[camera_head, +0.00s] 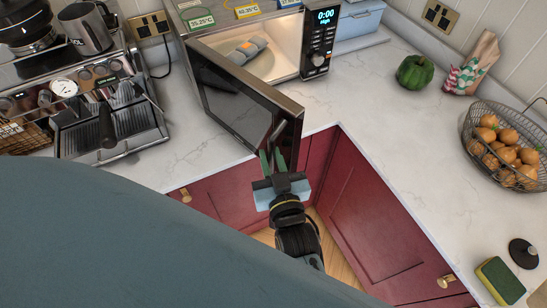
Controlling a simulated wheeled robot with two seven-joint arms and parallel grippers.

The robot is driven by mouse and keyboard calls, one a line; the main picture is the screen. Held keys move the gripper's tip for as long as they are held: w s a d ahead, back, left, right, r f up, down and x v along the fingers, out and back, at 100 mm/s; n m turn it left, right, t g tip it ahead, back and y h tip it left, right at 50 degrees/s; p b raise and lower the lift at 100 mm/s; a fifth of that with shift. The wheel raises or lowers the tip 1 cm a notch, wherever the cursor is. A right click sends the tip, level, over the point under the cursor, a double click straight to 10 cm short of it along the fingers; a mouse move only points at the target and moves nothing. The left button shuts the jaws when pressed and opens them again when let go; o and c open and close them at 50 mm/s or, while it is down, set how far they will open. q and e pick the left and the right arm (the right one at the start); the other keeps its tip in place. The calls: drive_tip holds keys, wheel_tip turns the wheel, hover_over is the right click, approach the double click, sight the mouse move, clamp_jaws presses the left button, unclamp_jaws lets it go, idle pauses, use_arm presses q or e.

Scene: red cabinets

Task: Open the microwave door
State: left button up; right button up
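The microwave (327,64) stands on the counter at top centre, with a lit cavity and a blue digital display. Its dark glass door (235,92) is swung partly open toward me, hinged on the left, its free edge at the right. Inside lies a grey item with an orange patch (246,52) on a plate. My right gripper (271,156) is at the lower right part of the door, near its free edge. Its two green fingers stand a little apart, with nothing clearly seen between them. Whether they touch the door is unclear. My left gripper is not in view.
A coffee machine (108,125) stands on the left counter. A green pepper (414,72), a wire basket of onions (478,150) and a sponge (500,281) are on the right counter. Red cabinets (375,235) lie below. The counter right of the door is clear.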

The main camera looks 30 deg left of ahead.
drive_tip(key=shift+o, duration=1.1)
drive_tip(key=shift+a, duration=0.1)
drive_tip(key=shift+s+d+f, duration=0.1)
drive_tip(key=shift+s+d, duration=0.25)
drive_tip(key=shift+d, duration=0.1)
drive_tip(key=v, duration=1.2)
drive_tip(key=shift+b, duration=0.35)
drive_tip(key=shift+s, duration=0.1)
